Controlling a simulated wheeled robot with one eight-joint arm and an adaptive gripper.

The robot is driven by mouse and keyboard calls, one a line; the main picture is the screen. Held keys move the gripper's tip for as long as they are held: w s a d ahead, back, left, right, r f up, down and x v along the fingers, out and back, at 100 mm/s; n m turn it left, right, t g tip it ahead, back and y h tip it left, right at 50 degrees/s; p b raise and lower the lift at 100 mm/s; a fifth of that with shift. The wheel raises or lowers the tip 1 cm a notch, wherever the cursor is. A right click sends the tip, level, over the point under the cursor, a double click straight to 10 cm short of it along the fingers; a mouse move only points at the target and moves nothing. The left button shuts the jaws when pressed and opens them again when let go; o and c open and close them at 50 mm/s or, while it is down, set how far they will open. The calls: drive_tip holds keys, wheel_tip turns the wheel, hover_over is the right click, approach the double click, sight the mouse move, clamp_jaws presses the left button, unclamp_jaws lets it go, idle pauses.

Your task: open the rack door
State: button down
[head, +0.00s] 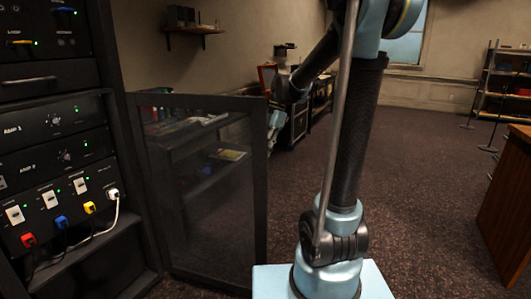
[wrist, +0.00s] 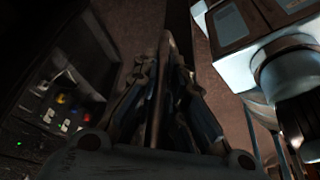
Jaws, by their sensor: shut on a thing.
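The rack door (head: 205,102), a dark frame around a see-through smoky panel, stands swung out from the right side of the rack (head: 70,78), whose front is uncovered. In the head view my gripper is mostly hidden behind the door's far upper corner, below my bent arm.
The rack holds amp panels with switches and coloured plugs (head: 60,222); cables hang below them. A wooden desk (head: 508,205) stands at the right. A shelf (head: 505,85) stands at the back right. The carpet (head: 425,165) between is clear.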

drive_tip(key=shift+w+a, duration=0.15)
drive_tip(key=shift+w, duration=0.1)
drive_tip(key=c, duration=1.9)
unclamp_jaws()
drive_tip(key=v, duration=1.2)
drive_tip(key=shift+f, duration=0.1)
